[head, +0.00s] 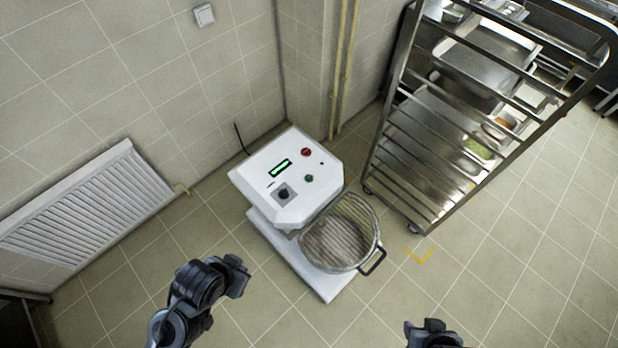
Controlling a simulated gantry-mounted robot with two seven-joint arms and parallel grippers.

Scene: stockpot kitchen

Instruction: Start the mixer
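The white mixer (262,212) stands on the tiled floor in the middle of the view. Its top panel has a lit green display (279,169), a red button (306,152), a green button (309,178) and a black knob (284,194). A round metal bowl (338,236) with a wire guard and a black handle sits at its front right. My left gripper (238,274) is in front of the mixer, to the lower left, apart from it; its finger opening is unclear. My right gripper (432,330) shows only partly at the bottom edge, away from the mixer.
A steel tray rack (392,122) on wheels stands right of the mixer, holding several trays. A white radiator (88,207) is on the left wall. A wall switch (204,15) and pipes are behind. The floor at lower right is clear, with a yellow corner mark (420,257).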

